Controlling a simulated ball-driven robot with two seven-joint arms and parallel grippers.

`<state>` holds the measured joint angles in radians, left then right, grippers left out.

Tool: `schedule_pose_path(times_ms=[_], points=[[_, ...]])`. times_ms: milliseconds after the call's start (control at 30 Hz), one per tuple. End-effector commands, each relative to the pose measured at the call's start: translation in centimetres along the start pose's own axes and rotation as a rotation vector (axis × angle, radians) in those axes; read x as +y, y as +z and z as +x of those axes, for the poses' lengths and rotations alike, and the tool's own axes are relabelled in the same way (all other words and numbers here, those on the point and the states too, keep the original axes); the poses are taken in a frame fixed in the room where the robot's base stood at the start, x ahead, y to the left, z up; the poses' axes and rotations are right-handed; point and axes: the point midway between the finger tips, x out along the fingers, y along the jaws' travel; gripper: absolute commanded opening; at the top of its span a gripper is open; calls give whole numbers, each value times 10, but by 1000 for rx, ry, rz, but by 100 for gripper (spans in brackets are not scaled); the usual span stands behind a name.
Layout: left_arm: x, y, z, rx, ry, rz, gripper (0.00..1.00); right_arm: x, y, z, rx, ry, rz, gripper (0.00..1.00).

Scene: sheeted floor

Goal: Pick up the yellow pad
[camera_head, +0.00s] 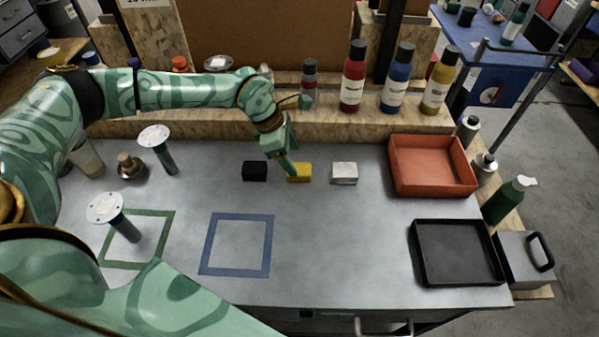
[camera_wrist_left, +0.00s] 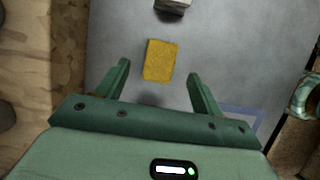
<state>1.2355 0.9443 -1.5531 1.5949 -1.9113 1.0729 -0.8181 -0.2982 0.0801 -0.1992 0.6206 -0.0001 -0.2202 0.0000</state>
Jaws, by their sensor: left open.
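The yellow pad (camera_head: 300,174) lies on the grey worktop between a black block (camera_head: 255,171) and a white block (camera_head: 344,174). My left gripper (camera_head: 289,168) is right at the yellow pad in the head view and hides part of its left side. In the left wrist view the yellow pad (camera_wrist_left: 159,60) shows ahead, between the two spread fingers of my left gripper (camera_wrist_left: 158,70). The fingers are open and nothing is held. I cannot tell the exact gap in height. My right gripper does not show.
A wooden ledge with red (camera_head: 352,84), blue (camera_head: 397,83) and yellow bottles (camera_head: 438,84) runs behind the pads. A red tray (camera_head: 397,184) and a black tray (camera_head: 419,268) are at right. The worktop's centre front is clear around a blue taped square (camera_head: 206,244).

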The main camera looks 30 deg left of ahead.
Motion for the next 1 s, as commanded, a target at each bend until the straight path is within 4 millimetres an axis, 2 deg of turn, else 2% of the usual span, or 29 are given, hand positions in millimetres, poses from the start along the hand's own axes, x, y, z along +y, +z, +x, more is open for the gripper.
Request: schedule_pose_path(times_ms=[200, 300, 467, 633, 667, 1000], points=[[-1, -4, 39, 2, -5, -2, 67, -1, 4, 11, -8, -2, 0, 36], [-1, -3, 45, 1, -2, -1, 67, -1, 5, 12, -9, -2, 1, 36], [0, -3, 44, 0, -1, -1, 67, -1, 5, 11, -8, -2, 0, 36], [-1, -3, 43, 0, -2, -1, 23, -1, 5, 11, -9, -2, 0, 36], [-1, -3, 43, 0, -2, -1, 19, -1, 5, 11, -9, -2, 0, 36], [0, -2, 41, 0, -1, -1, 19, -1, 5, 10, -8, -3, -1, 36]])
